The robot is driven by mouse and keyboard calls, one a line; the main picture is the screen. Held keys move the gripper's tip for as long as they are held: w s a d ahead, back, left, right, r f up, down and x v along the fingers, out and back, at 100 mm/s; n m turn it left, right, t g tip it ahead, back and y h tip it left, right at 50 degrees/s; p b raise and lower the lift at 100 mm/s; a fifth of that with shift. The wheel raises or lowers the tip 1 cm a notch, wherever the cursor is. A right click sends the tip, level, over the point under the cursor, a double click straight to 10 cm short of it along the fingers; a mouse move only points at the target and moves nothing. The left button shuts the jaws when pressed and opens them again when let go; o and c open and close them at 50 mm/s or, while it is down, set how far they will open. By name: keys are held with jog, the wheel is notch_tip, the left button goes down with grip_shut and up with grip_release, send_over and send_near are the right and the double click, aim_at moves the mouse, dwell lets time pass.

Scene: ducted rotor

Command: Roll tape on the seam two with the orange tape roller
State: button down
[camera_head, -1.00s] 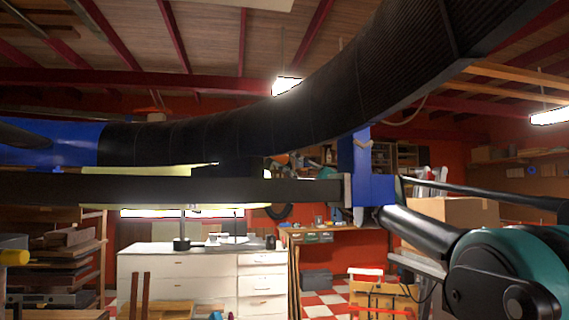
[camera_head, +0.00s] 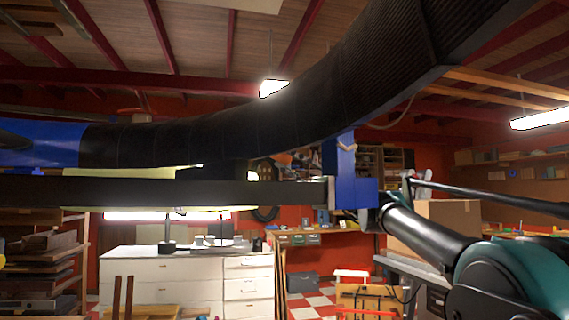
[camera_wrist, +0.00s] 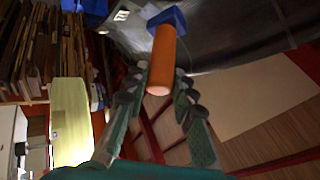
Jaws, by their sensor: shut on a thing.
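In the wrist view, my gripper (camera_wrist: 160,80) is shut on the orange handle of the tape roller (camera_wrist: 161,65). The roller's blue head (camera_wrist: 167,18) points up in the picture, at the dark grey duct surface (camera_wrist: 225,45). I cannot tell whether it touches that surface. In the head view, the black duct (camera_head: 250,125) curves overhead from left to upper right, with thin seam lines across it. I cannot tell which line is seam two. My gripper and the roller do not show in the head view; my arm is at the right.
A black beam (camera_head: 180,192) with a blue bracket (camera_head: 350,192) runs under the duct. A pale yellow-green part (camera_wrist: 70,120) lies left of my gripper in the wrist view. A white cabinet (camera_head: 160,280), a wood rack (camera_head: 45,265) and a cardboard box (camera_head: 445,225) stand behind.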

jog(key=shift+w+a, duration=0.1)
jog(key=shift+a, duration=0.05)
jog(key=shift+w+a, duration=2.05)
jog(key=shift+a, duration=0.5)
jog(key=shift+s+d, duration=1.1)
jog(key=shift+d, duration=0.25)
jog(key=shift+s+d, duration=1.05)
jog(key=shift+d, duration=0.3)
jog(key=shift+w+a, duration=2.15)
jog(key=shift+a, duration=0.55)
jog(key=shift+s+d+f, duration=0.2)
jog(key=shift+s+d, duration=0.95)
jog(key=shift+d, duration=0.15)
jog(key=shift+s+d+f, duration=0.2)
jog(key=shift+s+d, duration=0.95)
jog(key=shift+d, duration=0.1)
